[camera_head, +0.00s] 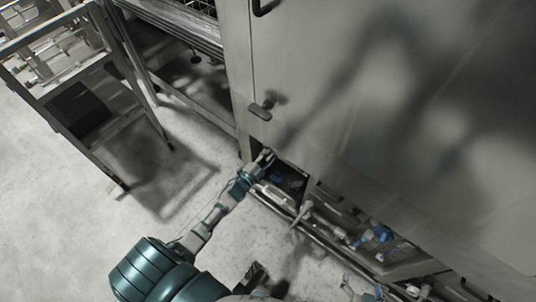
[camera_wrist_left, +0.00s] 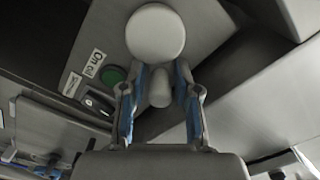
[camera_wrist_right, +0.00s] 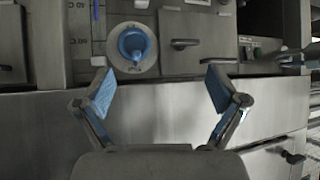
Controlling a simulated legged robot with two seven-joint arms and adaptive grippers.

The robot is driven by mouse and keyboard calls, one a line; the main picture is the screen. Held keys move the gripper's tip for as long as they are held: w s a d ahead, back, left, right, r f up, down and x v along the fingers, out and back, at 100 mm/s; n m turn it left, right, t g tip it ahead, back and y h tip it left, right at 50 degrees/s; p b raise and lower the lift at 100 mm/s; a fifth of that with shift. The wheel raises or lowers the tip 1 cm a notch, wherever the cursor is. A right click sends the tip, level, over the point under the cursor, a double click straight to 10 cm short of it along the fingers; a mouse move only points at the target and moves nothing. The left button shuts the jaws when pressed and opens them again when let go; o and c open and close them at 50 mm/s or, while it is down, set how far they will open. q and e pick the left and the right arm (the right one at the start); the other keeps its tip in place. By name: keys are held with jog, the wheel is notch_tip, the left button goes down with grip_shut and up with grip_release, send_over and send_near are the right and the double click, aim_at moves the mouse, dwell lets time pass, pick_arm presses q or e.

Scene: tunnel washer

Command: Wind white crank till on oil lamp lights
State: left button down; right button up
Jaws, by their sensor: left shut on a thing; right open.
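The white crank shows in the left wrist view as a pale round knob (camera_wrist_left: 155,32) with a short stub (camera_wrist_left: 159,90) below it. My left gripper (camera_wrist_left: 157,72) has its blue-padded fingers on either side of the stub, shut on the crank. A round green lamp (camera_wrist_left: 112,75) sits left of the crank, by the label "On oil" (camera_wrist_left: 95,63); it looks dull green, with no clear glow. In the head view my left gripper (camera_head: 265,158) reaches the low opening in the machine. My right gripper (camera_wrist_right: 158,88) is open and empty, facing a grey panel.
In the right wrist view a blue knob (camera_wrist_right: 133,43) on a pale round plate stands above the panel, beside drawer-like fronts with handles (camera_wrist_right: 185,43). In the head view the large cabinet (camera_head: 370,110) fills the right.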

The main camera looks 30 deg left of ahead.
pick_arm(q)
jog(key=shift+d+f+m, duration=0.1)
jog(key=shift+f+m, duration=0.05)
jog(key=shift+m, duration=1.05)
pick_arm(e)
jog(key=shift+w+a+r+t, duration=0.2)
jog(key=shift+w+t, duration=0.1)
jog(key=shift+w, duration=0.1)
jog(key=shift+w+r, duration=0.2)
jog(key=shift+w, duration=0.05)
pick_arm(q)
jog(key=c, duration=1)
grip_release()
jog(key=shift+d+f, duration=0.1)
pick_arm(e)
jog(key=shift+a, duration=0.1)
jog(key=shift+s, duration=0.1)
pick_arm(q)
jog(key=shift+s, duration=0.15)
jog(key=s, duration=0.7)
jog(key=s+a, duration=0.1)
jog(key=s, duration=0.3)
jog(key=shift+s+f, duration=0.1)
jog(key=shift+s, duration=0.2)
jog(key=shift+d, duration=0.1)
